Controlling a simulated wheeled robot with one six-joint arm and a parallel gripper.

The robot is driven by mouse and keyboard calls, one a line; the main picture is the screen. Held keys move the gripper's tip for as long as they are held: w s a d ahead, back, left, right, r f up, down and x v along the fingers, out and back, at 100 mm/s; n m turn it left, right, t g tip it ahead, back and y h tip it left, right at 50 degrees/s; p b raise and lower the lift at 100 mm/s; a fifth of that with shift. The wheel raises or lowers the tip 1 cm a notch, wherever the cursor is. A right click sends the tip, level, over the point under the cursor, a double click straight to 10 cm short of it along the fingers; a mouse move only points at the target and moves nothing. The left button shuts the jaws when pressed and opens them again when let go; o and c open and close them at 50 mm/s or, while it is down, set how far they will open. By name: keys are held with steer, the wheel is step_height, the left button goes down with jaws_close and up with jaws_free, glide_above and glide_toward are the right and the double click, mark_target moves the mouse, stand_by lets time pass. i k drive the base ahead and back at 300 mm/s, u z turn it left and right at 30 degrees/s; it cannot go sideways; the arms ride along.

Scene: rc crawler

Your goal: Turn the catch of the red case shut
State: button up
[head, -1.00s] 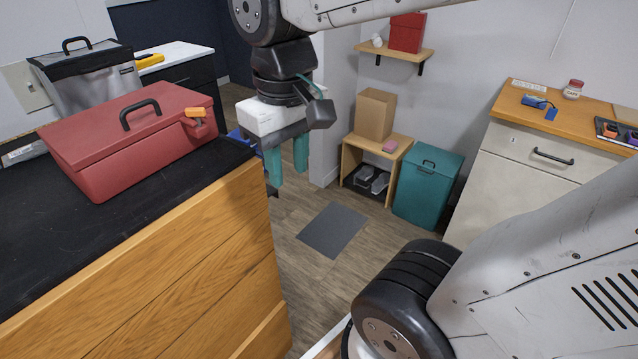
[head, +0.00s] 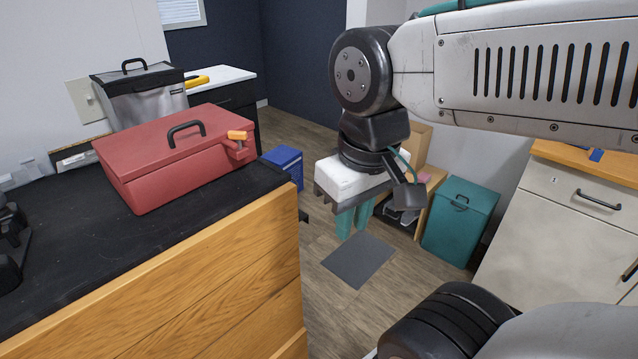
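The red case (head: 165,165) sits on the black top of the wooden cabinet at left, its lid down and its black handle on top. Its catch (head: 237,135) has an orange lever at the upper right corner of the case; the lever lies about level, and whether it is engaged I cannot tell. My gripper (head: 354,222) hangs to the right of the case, past the cabinet's edge and over the floor. Its two teal fingers point down, with nothing between them. They look apart, and the gripper does not touch the case.
The black cabinet top (head: 75,235) ends just right of the case. A blue box (head: 285,165), a grey mat (head: 358,260) and a teal bin (head: 460,222) are beyond. A pale drawer cabinet (head: 560,220) is at right.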

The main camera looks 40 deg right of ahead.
mark_target(238, 136)
steer(key=k, duration=0.5)
steer(key=z, duration=0.95)
steer(key=i, duration=0.75)
steer(key=u, duration=1.3)
